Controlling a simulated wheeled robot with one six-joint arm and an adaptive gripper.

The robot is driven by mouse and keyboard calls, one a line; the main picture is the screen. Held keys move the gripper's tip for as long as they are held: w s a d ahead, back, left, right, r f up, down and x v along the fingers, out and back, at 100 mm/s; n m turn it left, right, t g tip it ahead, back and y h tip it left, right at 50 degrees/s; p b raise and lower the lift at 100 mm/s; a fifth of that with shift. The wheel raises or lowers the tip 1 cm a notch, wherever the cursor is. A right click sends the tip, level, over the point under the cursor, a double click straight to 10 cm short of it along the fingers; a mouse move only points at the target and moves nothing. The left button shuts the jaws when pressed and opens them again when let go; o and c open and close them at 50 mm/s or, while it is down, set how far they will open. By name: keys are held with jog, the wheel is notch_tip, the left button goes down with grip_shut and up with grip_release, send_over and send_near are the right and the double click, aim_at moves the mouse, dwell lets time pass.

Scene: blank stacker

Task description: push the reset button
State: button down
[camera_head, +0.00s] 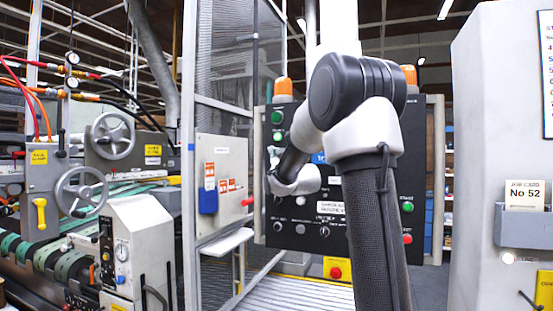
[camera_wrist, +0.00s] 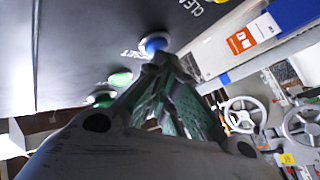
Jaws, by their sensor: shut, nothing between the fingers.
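The reset button is a round blue button (camera_wrist: 154,42) with a pale collar on a black panel, and part of a white label ending in "SET" shows beside it. My gripper (camera_wrist: 160,60) is shut and empty, its fingertips overlapping the lower edge of the blue button in the wrist view. I cannot tell whether they touch it. In the head view my gripper (camera_head: 272,160) is at the left part of the black control panel (camera_head: 262,222), below two green buttons. The blue button is not distinguishable there.
A green button (camera_wrist: 120,78) and another green one (camera_wrist: 101,98) sit close by on the panel. My arm hides the panel's middle in the head view. A grey box (camera_head: 222,170) with a red handle stands left of the panel. A red button (camera_head: 336,272) on yellow is below.

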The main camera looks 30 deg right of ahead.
jog(key=shift+s+a, duration=0.5)
jog(key=shift+a, duration=0.05)
jog(key=shift+a, duration=0.1)
jog(key=s+a, duration=0.1)
jog(key=a, duration=0.1)
jog(key=s+a, duration=0.1)
jog(key=s, duration=0.1)
jog(key=shift+a, duration=0.4)
jog(key=shift+f, duration=0.1)
dwell(0.5)
